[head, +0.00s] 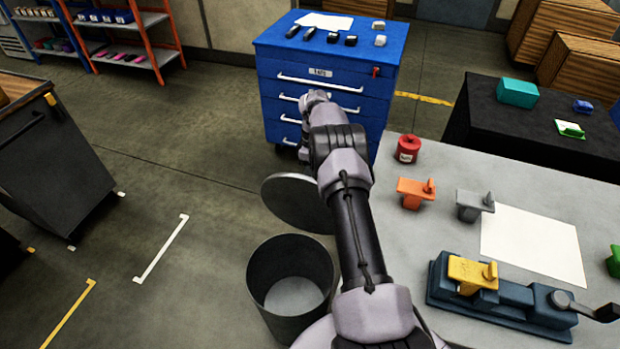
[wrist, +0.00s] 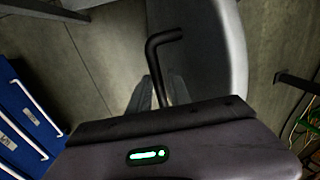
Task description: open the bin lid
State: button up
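The bin (head: 262,300) is a dark round can on the floor, with its open mouth and pale bottom showing in the head view. Its round grey lid (head: 292,203) stands tilted up behind the mouth, clear of the opening. A gap shows on the right; contact on the left is unclear. My arm hides the gripper in the head view.
A blue drawer cabinet (head: 270,70) stands behind the lid; its drawers (wrist: 25,120) show at left in the wrist view. A grey workbench (head: 450,170) with a clamp fixture (head: 515,300) and small parts is right of my arm. The floor left of the bin is clear.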

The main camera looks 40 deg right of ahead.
jog(key=shift+o, duration=0.4)
notch_tip(320, 180, up, 12)
jog(key=w+d+p, duration=0.1)
jog(key=d+p, duration=0.1)
jog(key=p, duration=0.2)
jog(key=shift+w+p, duration=0.15)
jog(key=shift+p, duration=0.25)
jog(key=shift+f, duration=0.15)
